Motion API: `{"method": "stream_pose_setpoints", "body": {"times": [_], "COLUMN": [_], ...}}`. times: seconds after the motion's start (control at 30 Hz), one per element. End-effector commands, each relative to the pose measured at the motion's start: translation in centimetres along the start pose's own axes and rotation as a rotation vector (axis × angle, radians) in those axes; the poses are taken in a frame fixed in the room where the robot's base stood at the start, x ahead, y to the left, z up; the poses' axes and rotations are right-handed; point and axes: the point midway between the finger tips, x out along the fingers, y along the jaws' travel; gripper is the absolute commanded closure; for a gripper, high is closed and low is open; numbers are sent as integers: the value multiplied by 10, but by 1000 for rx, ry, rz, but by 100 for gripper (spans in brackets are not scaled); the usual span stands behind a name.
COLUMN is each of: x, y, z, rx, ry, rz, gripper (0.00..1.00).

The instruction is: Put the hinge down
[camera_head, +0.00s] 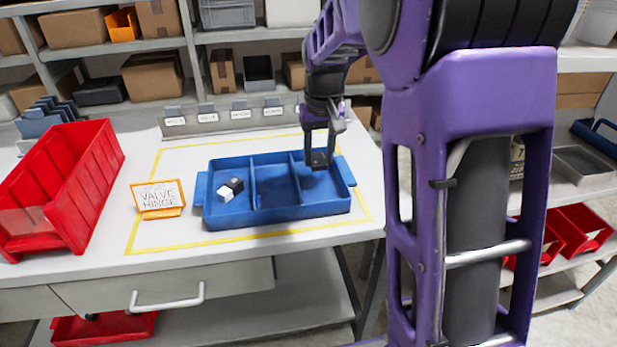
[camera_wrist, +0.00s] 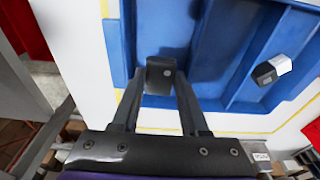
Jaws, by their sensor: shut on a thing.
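My gripper (camera_head: 319,158) is over the right compartment of the blue tray (camera_head: 277,219). In the wrist view my gripper (camera_wrist: 161,78) is shut on a small dark grey block, the hinge (camera_wrist: 160,66), held between its fingertips. The hinge appears above the tray floor, near an end wall; its exact height is hard to tell. The tray (camera_wrist: 118,50) has three compartments. A black-and-white block (camera_head: 230,189) lies in the left compartment and also shows in the wrist view (camera_wrist: 272,69). The middle compartment is empty.
A card reading "VALVE HINGE" (camera_head: 158,196) stands left of the tray, inside a yellow outline on the white table (camera_head: 105,262). A red bin (camera_head: 62,188) is farther left. Labelled slots (camera_head: 222,115) stand behind the tray. Shelves with boxes are at the back.

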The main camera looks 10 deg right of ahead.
Motion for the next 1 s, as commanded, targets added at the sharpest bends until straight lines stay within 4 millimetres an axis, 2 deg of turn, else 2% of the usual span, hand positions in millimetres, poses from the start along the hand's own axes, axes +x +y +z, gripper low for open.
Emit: {"method": "stream_pose_setpoints", "body": {"times": [0.33,0.8,0.83,0.97,1.0], "x": [48,57,56,55,55], "y": [0,0,0,0,0], "z": [8,8,8,8,8], "rx": [0,0,0,0,0], "ry": [-1,1,1,1,1], "rz": [-1,-1,0,0,0], "gripper": [100,100,51,27,26]}}
